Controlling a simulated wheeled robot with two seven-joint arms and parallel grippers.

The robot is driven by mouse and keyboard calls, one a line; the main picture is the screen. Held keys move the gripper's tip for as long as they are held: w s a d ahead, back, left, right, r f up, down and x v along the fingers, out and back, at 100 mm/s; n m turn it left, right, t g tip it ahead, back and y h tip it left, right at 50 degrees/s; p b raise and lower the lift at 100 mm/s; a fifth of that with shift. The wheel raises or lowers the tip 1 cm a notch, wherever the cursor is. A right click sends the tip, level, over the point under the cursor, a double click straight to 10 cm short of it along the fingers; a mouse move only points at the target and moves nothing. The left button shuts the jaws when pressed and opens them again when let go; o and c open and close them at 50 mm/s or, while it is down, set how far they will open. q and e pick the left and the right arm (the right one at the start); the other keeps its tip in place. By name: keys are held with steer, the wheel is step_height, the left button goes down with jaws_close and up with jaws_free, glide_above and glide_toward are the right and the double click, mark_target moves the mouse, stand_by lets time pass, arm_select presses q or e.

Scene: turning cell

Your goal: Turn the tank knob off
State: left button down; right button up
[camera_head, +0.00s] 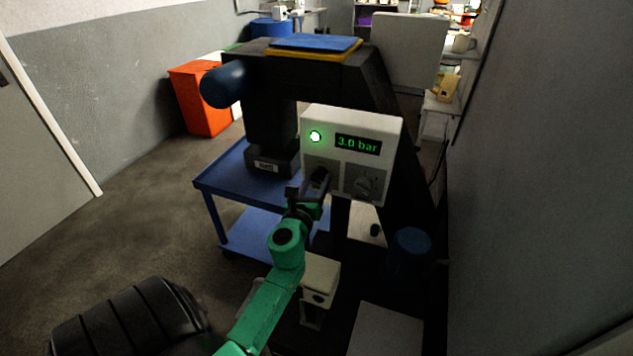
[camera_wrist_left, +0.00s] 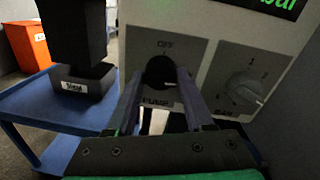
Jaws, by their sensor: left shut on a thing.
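A pale control box (camera_head: 386,126) carries a lit green lamp (camera_head: 316,136) and a green display (camera_head: 358,145) reading "3.0 bar". Below them are two dark knob plates. My left gripper (camera_wrist_left: 162,80) is shut on the left knob, one finger at each side. In the head view the gripper (camera_head: 318,182) covers most of that knob. My right gripper is out of view.
A blue cart (camera_head: 222,184) stands left of the box with a black machine column (camera_head: 268,120) over it. An orange bin (camera_head: 196,112) stands farther left. A grey wall (camera_head: 560,180) closes the right side.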

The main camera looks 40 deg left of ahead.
arm_select(q)
steer(key=n, duration=0.4)
steer(key=shift+r+p, duration=0.15)
steer(key=shift+p, duration=0.2)
steer(key=n+p, duration=0.1)
steer(key=n, duration=0.3)
steer(key=shift+n, duration=0.4)
steer(key=n+h+p, duration=0.1)
steer(key=n, duration=0.3)
steer(key=shift+r, duration=0.1)
steer(key=shift+a+n+p, duration=0.1)
steer(key=shift+n+p, duration=0.45)
steer(key=shift+n, duration=1.35)
steer(key=shift+c, duration=1.6)
jaws_free()
